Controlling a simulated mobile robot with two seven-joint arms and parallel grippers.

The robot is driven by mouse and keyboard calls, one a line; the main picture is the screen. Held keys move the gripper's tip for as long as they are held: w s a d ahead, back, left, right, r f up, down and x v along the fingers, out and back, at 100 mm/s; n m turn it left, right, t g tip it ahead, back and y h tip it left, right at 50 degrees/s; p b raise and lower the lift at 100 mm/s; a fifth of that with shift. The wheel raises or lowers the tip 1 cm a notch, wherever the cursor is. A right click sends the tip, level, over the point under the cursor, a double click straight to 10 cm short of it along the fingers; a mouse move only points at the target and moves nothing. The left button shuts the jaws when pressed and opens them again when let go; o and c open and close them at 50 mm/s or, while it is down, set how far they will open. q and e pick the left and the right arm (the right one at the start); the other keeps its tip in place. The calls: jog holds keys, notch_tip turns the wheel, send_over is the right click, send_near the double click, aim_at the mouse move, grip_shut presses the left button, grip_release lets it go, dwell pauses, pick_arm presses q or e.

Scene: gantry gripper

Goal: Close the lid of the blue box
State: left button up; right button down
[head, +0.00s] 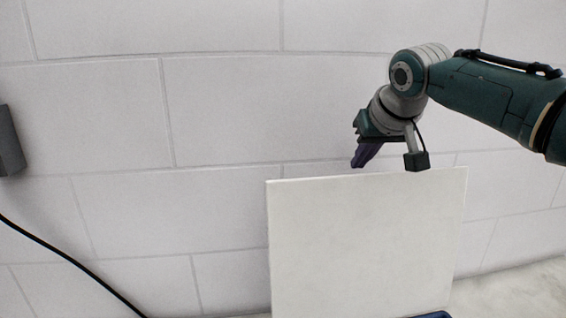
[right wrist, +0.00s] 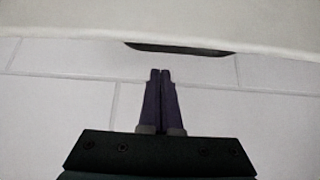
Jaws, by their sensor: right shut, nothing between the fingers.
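The lid (head: 365,240) is a pale flat panel standing upright, open, at the lower middle of the head view. A small blue piece of the box (head: 432,315) shows at the bottom edge of the head view; the rest of the box is out of view or hidden. My right gripper (head: 358,162) is shut and empty, its purple fingers angled down just above the lid's top edge. Whether it touches the lid cannot be told. In the right wrist view the fingertips (right wrist: 160,72) are pressed together. My left gripper is not in view.
A pale block wall (head: 220,110) stands behind the lid. A dark grey fixture (head: 10,145) sits at the left edge, and a black cable (head: 75,263) runs across the lower left. A pale surface (head: 520,290) shows at the lower right. Space left of the lid looks clear.

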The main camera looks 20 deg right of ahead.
jog(key=s+p, duration=0.1)
jog(key=s, duration=0.1)
jog(key=s+a+p, duration=0.1)
jog(key=s+p, duration=0.1)
dwell(0.6)
